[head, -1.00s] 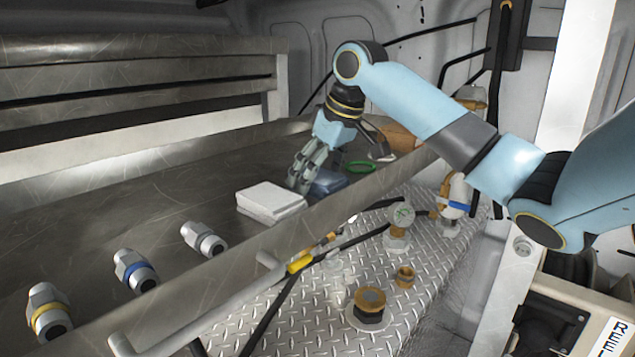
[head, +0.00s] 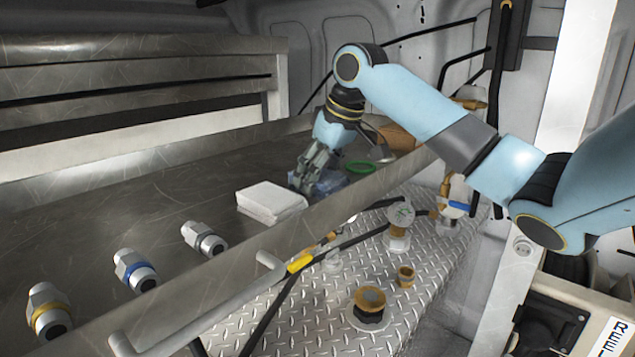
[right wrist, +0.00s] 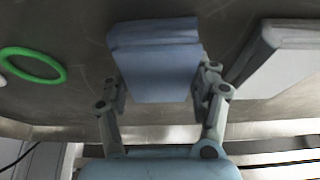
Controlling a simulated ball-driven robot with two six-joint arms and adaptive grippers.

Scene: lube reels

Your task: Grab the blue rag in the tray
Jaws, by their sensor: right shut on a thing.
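The blue rag (right wrist: 158,72) is a folded block lying in the metal tray (head: 130,215). In the right wrist view it sits between the two fingers of my right gripper (right wrist: 162,90), which is shut on it. In the head view my right gripper (head: 312,178) reaches down into the tray, and its fingers partly hide the rag (head: 332,184). I cannot tell whether the rag is clear of the tray floor. My left gripper is not in view.
A white folded stack (head: 270,201) lies beside the rag, with a green ring (head: 361,167) on its other side. The tray's raised front wall (head: 300,235) borders a diamond-plate step (head: 300,318).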

